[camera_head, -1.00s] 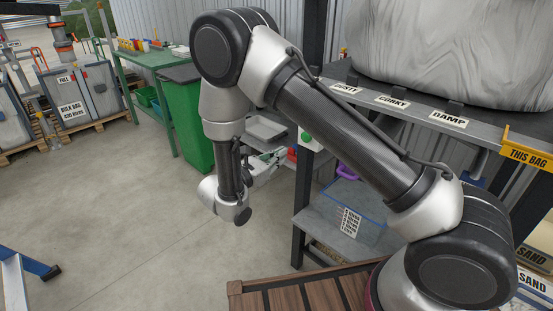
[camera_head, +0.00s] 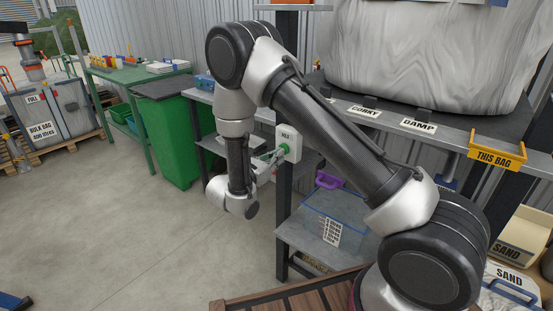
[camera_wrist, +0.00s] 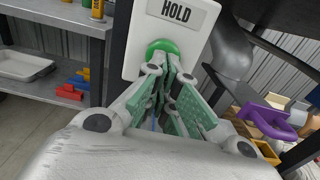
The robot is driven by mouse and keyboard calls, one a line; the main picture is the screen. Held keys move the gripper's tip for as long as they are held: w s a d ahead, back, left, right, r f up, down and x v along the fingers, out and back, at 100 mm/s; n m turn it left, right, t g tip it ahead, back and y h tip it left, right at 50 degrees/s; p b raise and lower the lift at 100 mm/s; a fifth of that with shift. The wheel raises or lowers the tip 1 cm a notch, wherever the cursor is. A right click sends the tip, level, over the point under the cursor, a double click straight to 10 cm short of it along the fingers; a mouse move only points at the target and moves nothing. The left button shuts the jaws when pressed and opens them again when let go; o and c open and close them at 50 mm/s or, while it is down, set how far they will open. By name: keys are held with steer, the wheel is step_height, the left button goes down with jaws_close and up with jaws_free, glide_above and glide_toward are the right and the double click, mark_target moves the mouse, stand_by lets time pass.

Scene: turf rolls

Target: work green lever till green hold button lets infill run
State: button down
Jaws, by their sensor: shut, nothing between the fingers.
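The green hold button (camera_wrist: 162,46) sits on a white box (camera_wrist: 137,62) labelled HOLD, fixed to a dark post. The box also shows in the head view (camera_head: 291,137). My gripper (camera_wrist: 170,62) is shut and empty, its green-padded fingers pointing at the button. The fingertips cover the button's lower edge; I cannot tell whether they touch or press it. In the head view my gripper (camera_head: 278,155) is just in front of the box. I cannot make out a green lever in either view.
A shelf rail with CORKY and DAMP labels (camera_head: 419,126) runs right of the box under a large grey bag (camera_head: 420,60). A clear blue-edged bin (camera_head: 335,213) and purple handle (camera_wrist: 270,122) are below. A green wheelie bin (camera_head: 170,140) stands left. Floor at left is open.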

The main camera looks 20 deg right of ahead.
steer(key=shift+x, duration=1)
steer(key=shift+d+r, duration=0.1)
steer(key=shift+d, duration=0.05)
steer(key=v, duration=1.4)
steer(key=shift+a, duration=0.25)
